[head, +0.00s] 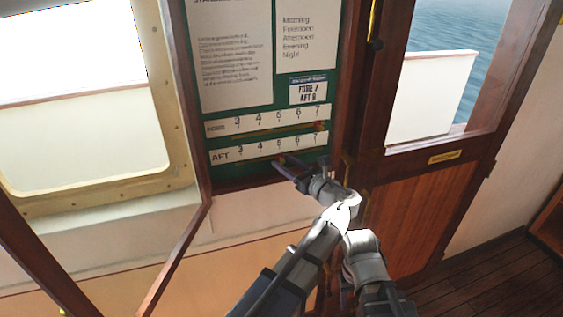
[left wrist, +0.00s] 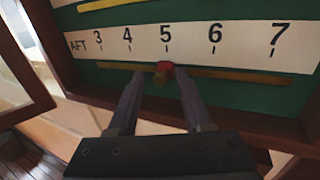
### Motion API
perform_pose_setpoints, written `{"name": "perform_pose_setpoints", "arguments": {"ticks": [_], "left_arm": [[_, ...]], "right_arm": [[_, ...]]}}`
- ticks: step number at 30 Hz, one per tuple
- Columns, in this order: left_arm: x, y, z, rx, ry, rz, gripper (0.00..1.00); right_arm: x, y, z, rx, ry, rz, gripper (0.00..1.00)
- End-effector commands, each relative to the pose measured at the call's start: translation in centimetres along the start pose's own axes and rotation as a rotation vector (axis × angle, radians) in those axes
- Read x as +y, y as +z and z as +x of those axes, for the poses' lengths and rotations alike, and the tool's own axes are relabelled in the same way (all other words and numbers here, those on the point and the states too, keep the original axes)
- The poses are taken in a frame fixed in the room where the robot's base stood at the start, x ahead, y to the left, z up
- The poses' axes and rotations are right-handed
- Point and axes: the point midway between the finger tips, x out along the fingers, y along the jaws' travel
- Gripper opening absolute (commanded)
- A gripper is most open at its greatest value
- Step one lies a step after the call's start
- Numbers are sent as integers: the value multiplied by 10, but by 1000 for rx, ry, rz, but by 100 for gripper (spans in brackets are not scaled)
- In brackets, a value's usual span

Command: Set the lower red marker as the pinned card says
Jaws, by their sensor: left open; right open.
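The lower red marker (left wrist: 162,73) sits on the slot under the AFT scale (left wrist: 190,42), just below the 5 in the left wrist view. My left gripper (head: 279,163) is at the AFT slot. In the left wrist view its open fingers (left wrist: 158,76) stand on either side of the marker, with a small gap visible. In the head view the gripper hides the lower marker. The pinned card (head: 308,90) reads FORE 7 on its upper line and AFT with a small, hard-to-read digit below. My right gripper does not show.
The FORE scale (head: 222,127) lies above, with a red marker (head: 318,127) near its 7. The green board (head: 262,94) has a raised wooden frame, and an open glazed cover (head: 172,262) hangs at its left. A wooden door (head: 419,219) stands right.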

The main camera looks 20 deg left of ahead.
Motion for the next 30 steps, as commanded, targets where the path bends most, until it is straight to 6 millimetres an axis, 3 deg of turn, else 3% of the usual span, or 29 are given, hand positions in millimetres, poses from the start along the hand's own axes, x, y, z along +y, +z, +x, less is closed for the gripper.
{"name": "perform_pose_setpoints", "arguments": {"ticks": [2, 15, 30], "left_arm": [[0, 0, 0, 0, 0, 0, 50], [0, 0, 0, 0, 0, 0, 0], [0, 0, 0, 0, 1, 0, 0]], "right_arm": [[0, 0, 0, 0, 0, 0, 50], [0, 0, 0, 0, 0, 0, 50], [0, 0, 0, 0, 0, 0, 50]]}}
